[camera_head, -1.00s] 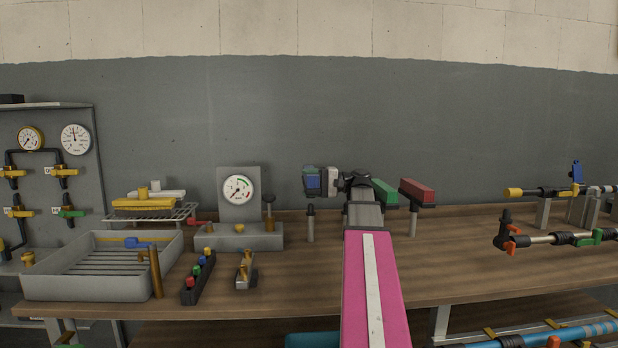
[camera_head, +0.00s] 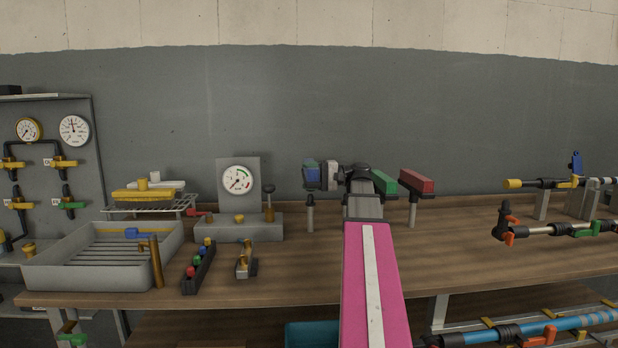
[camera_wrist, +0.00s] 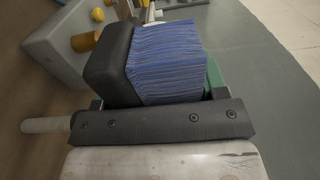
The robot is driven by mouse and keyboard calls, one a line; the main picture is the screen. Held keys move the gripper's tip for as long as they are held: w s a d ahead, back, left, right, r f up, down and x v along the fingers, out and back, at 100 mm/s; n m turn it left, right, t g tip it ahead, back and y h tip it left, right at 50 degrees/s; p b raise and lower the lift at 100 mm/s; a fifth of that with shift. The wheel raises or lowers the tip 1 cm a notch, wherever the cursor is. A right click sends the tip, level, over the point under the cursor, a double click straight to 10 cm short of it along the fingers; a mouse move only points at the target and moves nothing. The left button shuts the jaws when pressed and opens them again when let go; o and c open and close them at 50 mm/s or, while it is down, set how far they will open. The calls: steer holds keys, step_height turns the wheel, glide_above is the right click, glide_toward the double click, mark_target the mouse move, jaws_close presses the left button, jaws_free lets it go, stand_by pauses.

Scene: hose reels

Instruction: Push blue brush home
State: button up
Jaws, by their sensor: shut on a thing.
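The blue brush (camera_head: 312,176) shows end-on at my gripper (camera_head: 322,175), left of the pink arm link in the head view. In the wrist view the brush (camera_wrist: 168,62) is a block of blue bristles beside a dark rounded block. My gripper (camera_wrist: 160,122) is shut on it. In the head view the brush sits just above a thin grey post (camera_head: 310,214). I cannot tell whether it touches the post.
A green block (camera_head: 384,181) and a red block (camera_head: 417,181) stand right of my gripper, the red one on a post. A gauge stand (camera_head: 240,228) is to the left. Hose fittings (camera_head: 555,230) lie at the right.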

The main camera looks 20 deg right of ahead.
steer(key=shift+f, duration=2.3)
stand_by(0.5)
steer(key=o, duration=1.2)
steer(key=shift+c, duration=0.2)
steer(key=shift+d, duration=0.1)
